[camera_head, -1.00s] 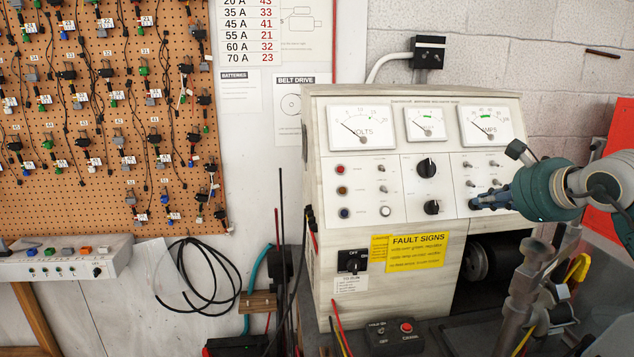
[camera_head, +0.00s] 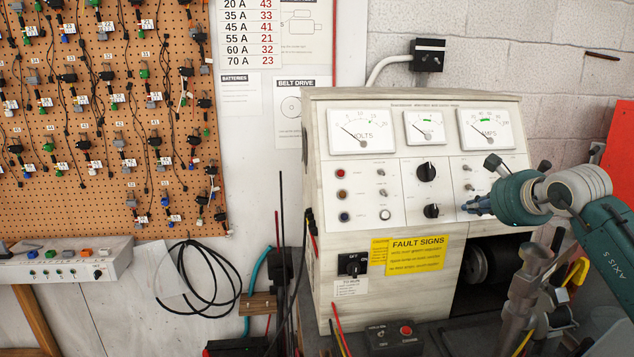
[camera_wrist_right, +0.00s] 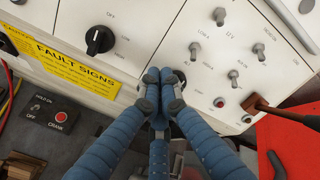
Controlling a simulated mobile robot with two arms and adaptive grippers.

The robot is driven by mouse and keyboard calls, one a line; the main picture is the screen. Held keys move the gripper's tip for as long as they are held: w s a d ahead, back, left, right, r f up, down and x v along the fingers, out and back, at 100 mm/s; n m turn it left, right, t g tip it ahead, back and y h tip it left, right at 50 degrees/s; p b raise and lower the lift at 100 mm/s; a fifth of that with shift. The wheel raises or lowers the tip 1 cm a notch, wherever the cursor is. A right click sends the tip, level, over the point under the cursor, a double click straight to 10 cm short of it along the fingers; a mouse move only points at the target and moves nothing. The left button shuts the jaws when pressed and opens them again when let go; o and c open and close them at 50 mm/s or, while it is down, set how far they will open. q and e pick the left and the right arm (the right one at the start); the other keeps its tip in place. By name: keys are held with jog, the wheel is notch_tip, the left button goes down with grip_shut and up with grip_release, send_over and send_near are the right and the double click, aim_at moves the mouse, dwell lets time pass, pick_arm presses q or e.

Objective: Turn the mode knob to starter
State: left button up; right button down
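My right gripper (camera_head: 468,207) is in front of the white test panel (camera_head: 385,238), just right of the lower black knob (camera_head: 431,211). An upper black knob (camera_head: 426,171) is above that one. In the right wrist view, the blue fingertips (camera_wrist_right: 160,78) are close together with nothing clear between them. A dark round part (camera_wrist_right: 180,77) is partly hidden behind them. A black knob (camera_wrist_right: 100,40) with an OFF label stands apart, left of the fingers. The labels do not show clearly which knob is the mode knob. My left gripper is out of view.
Toggle switches (camera_wrist_right: 233,75) stand close right of the fingers. A yellow FAULT SIGNS label (camera_head: 416,254) and an OFF/ON switch (camera_head: 352,264) are lower on the panel. A crank box (camera_head: 393,339) is below. A red panel (camera_head: 610,145) is at the right.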

jog(key=shift+d, duration=0.6)
dwell(0.9)
jog(key=shift+w+r+p, duration=0.15)
jog(key=shift+r+p, duration=0.05)
jog(key=shift+p, duration=0.2)
jog(key=shift+w+d+r+p, duration=0.2)
jog(key=shift+r+p, duration=0.2)
jog(key=shift+p, duration=0.05)
jog(key=shift+d+f, duration=0.1)
jog(key=shift+d, duration=0.05)
dwell(0.4)
jog(key=shift+w+r+p, duration=0.15)
jog(key=shift+r+p, duration=0.1)
jog(key=shift+p, duration=0.1)
jog(key=v, duration=0.6)
jog(key=shift+a+b, duration=0.3)
jog(key=shift+b, duration=0.1)
